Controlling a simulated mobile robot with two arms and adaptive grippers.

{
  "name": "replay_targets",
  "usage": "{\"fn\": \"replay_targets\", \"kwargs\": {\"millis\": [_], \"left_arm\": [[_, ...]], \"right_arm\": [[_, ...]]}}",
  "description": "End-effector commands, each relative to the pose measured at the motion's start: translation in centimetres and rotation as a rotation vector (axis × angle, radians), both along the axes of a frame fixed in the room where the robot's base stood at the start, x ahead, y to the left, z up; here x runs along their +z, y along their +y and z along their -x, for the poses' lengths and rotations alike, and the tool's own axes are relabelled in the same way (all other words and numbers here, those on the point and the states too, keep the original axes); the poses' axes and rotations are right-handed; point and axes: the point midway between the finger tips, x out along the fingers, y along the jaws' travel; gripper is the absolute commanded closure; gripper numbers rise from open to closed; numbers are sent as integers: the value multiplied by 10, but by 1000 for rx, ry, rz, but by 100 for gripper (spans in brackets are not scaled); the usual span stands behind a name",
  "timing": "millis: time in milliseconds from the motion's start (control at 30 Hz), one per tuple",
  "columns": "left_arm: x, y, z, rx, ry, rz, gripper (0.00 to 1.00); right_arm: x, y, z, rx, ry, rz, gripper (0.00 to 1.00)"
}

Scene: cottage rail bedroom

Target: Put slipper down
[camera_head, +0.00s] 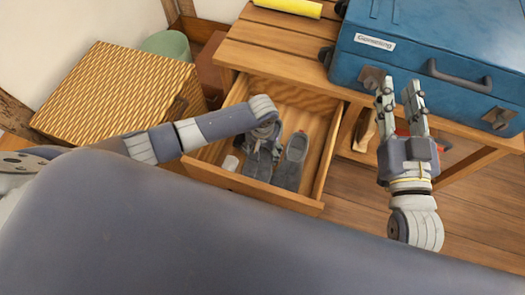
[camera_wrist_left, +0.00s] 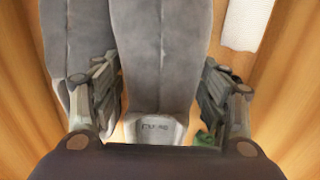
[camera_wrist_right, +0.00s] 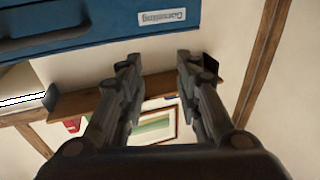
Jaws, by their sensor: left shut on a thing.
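Two grey slippers lie in the open wooden drawer (camera_head: 312,200). My left gripper (camera_head: 264,138) reaches down into the drawer, and its wrist partly hides the left slipper (camera_head: 260,163). In the left wrist view its fingers are shut on that slipper (camera_wrist_left: 158,60), one finger on each side near the pale heel end. The other slipper (camera_head: 292,162) lies right beside it in the head view, and shows at the left in the left wrist view (camera_wrist_left: 75,40). I cannot tell whether the held slipper touches the drawer floor. My right gripper (camera_head: 400,92) is open and empty in front of the blue case.
The blue case (camera_head: 450,50) stands on the wooden table (camera_head: 265,50) above the drawer. A small white item (camera_head: 230,163) lies in the drawer's left part. A woven box (camera_head: 115,95) stands at the left. A yellow roll (camera_head: 288,6) lies on the table.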

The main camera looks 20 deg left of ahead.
Motion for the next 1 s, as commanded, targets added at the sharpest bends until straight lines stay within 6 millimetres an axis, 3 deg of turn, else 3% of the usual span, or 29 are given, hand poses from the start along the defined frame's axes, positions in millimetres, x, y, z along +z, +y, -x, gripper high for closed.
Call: {"fn": "replay_targets", "kwargs": {"millis": [267, 300, 367, 400, 867, 1000], "left_arm": [[-3, 0, 0, 0, 0, 0, 63], [-3, 0, 0, 0, 0, 0, 28], [-3, 0, 0, -1, 0, 0, 14], [-3, 0, 0, 0, 0, 0, 12], [2, 0, 0, 0, -1, 0, 12], [10, 0, 0, 0, -1, 1, 12]], "right_arm": [[0, 0, 0, 0, 1, 0, 69], [0, 0, 0, 0, 1, 0, 69], [0, 0, 0, 0, 1, 0, 69], [0, 0, 0, 0, 1, 0, 69], [1, 0, 0, 0, 0, 0, 69], [-16, -3, 0, -6, 84, 22, 69]]}}
